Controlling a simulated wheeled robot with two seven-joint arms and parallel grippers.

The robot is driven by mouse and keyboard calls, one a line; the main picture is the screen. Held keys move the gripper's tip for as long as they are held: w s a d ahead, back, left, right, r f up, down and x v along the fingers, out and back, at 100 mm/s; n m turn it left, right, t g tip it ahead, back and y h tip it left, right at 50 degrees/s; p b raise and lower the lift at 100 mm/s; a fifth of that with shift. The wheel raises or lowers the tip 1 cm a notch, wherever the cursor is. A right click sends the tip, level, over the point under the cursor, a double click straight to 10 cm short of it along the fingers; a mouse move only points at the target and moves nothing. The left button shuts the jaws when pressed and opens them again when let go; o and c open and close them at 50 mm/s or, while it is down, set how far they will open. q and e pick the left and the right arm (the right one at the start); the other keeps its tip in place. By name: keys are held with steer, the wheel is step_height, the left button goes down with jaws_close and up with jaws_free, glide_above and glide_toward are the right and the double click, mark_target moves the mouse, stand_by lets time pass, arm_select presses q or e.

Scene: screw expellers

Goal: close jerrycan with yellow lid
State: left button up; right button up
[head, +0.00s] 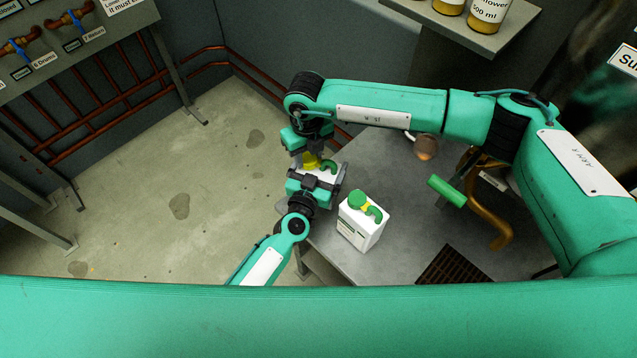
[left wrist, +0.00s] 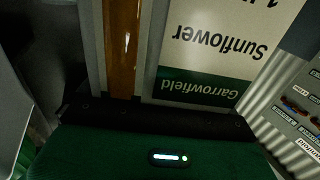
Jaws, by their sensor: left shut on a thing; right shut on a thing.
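A white jerrycan (head: 325,173) with a green handle stands at the table's left edge in the head view, mostly hidden by my grippers. My left gripper (head: 315,175) is shut on its body from the near side. In the left wrist view the jerrycan's label (left wrist: 215,50), reading "Sunflower" and "Garrowfield", shows upside down and close, beside an amber strip (left wrist: 124,45). My right gripper (head: 308,152) is above the jerrycan, shut on the yellow lid (head: 311,160). The lid is at the top of the jerrycan; I cannot tell whether it sits on the neck or just above.
A second white jerrycan (head: 360,226) with a green lid (head: 357,200) stands close to the right on the grey table (head: 400,235). A brown spout and a green-handled lever (head: 446,191) are further right, near a dark grate (head: 452,266). Bottles stand on a shelf (head: 475,35) behind.

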steer(key=o, duration=1.1)
steer(key=shift+r, duration=0.15)
steer(key=shift+r, duration=2.15)
steer(key=shift+r, duration=0.1)
steer(key=shift+c, duration=0.6)
steer(key=shift+a+r+n, duration=0.15)
steer(key=shift+r+n, duration=0.65)
steer(key=shift+r, duration=0.15)
steer(key=shift+r+n, duration=0.6)
steer(key=shift+r, duration=0.1)
